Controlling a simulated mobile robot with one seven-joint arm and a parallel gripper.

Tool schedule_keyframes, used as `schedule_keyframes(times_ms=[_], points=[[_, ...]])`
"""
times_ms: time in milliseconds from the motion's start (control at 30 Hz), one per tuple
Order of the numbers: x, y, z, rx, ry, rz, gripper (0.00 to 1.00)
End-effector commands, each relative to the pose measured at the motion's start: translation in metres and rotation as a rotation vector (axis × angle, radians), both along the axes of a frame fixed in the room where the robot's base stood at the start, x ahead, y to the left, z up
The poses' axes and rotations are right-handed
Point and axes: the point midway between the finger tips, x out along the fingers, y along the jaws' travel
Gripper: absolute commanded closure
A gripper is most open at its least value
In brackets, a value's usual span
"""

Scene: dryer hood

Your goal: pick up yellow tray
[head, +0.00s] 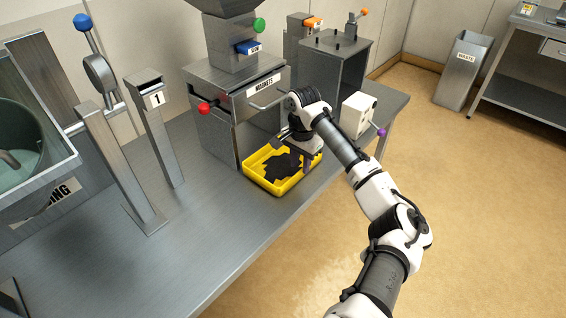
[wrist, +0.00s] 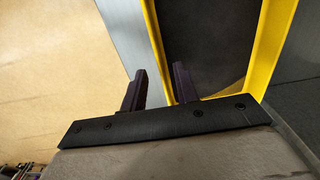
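The yellow tray (head: 262,183) sits on the grey metal workbench, below the machine labelled magnets. Dark material (head: 274,167) covers part of its floor. My gripper (head: 300,160) reaches down at the tray's right side, and the arm hides part of the tray there. In the wrist view, the tray's yellow wall (wrist: 268,45) shows on the right, and another wall runs down between my two fingers. My gripper (wrist: 160,86) is open, with one finger on each side of that wall. A gap shows between the fingers; contact with the wall cannot be told.
The magnets machine (head: 235,110) with a red-knobbed lever stands right behind the tray. A white box with a purple knob (head: 358,115) is to the right of my gripper. A post marked 1 (head: 155,125) stands to the left. The bench (head: 215,225) in front is clear.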

Motion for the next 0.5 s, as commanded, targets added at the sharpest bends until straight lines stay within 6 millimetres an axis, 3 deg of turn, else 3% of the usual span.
schedule_keyframes(times_ms=[267,500], points=[[0.001,-0.001,-0.037,0.000,0.003,0.000,0.70],[0.001,-0.001,-0.043,0.000,0.001,-0.001,0.70]])
